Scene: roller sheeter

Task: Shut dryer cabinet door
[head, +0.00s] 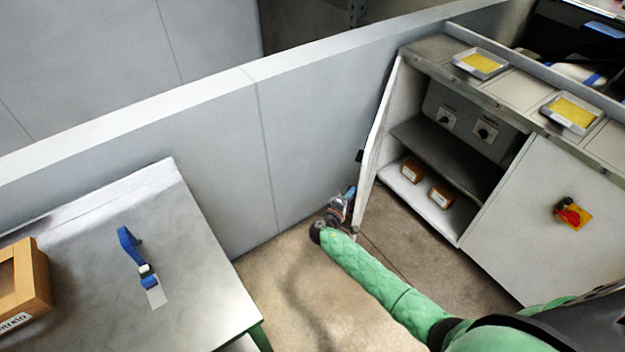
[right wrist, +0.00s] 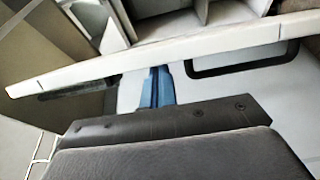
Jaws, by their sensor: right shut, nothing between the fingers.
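The dryer cabinet (head: 500,175) stands at the right in the head view, its left compartment open. Its pale door (head: 377,130) is swung wide out on the left side and shows nearly edge-on, with a small black part on its outer side. My right gripper (head: 351,192) is shut and empty, low at the outer side of the door. In the right wrist view its blue fingertips (right wrist: 160,86) are close together near a pale panel, just below a long white edge (right wrist: 170,50). I cannot tell whether they touch it. My left gripper is out of view.
Two small brown boxes (head: 411,171) sit on the cabinet's lower shelf. Trays with yellow contents (head: 481,63) stand on top. A grey partition (head: 200,160) runs behind the door. A metal table (head: 90,270) with a blue-handled tool (head: 131,250) and box stands at left.

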